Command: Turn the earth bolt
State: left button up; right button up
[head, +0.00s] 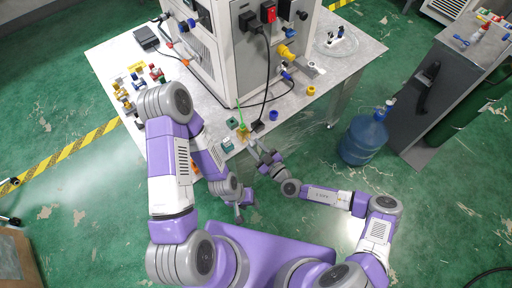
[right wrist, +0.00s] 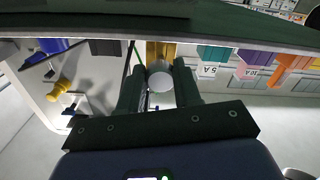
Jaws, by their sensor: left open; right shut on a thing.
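The earth bolt shows as a pale round head (right wrist: 160,82) in the right wrist view, in front of a brass-coloured block (right wrist: 160,52). A green wire (right wrist: 130,57) runs up beside the block. In the head view the brass block (head: 242,135) sits at the table's front edge with the green wire (head: 238,112) above it. My right gripper (head: 254,147) is at this edge, its two dark fingers (right wrist: 159,88) shut on the bolt head from both sides. My left gripper (head: 240,212) is open and empty, low in front of the table; its fingertips are small in view.
A large grey machine (head: 240,50) with plugs and cables stands on the table (head: 112,58). Coloured blocks lie along the table's left edge, and a teal block (head: 227,145) is near the bolt. A blue water bottle (head: 364,138) stands on the floor at right, beside a grey cabinet (head: 440,85).

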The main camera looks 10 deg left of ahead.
dwell(0.3)
jog(key=o, duration=1.1)
jog(key=shift+c, duration=0.2)
jog(key=v, duration=0.7)
jog(key=shift+s+d, duration=0.2)
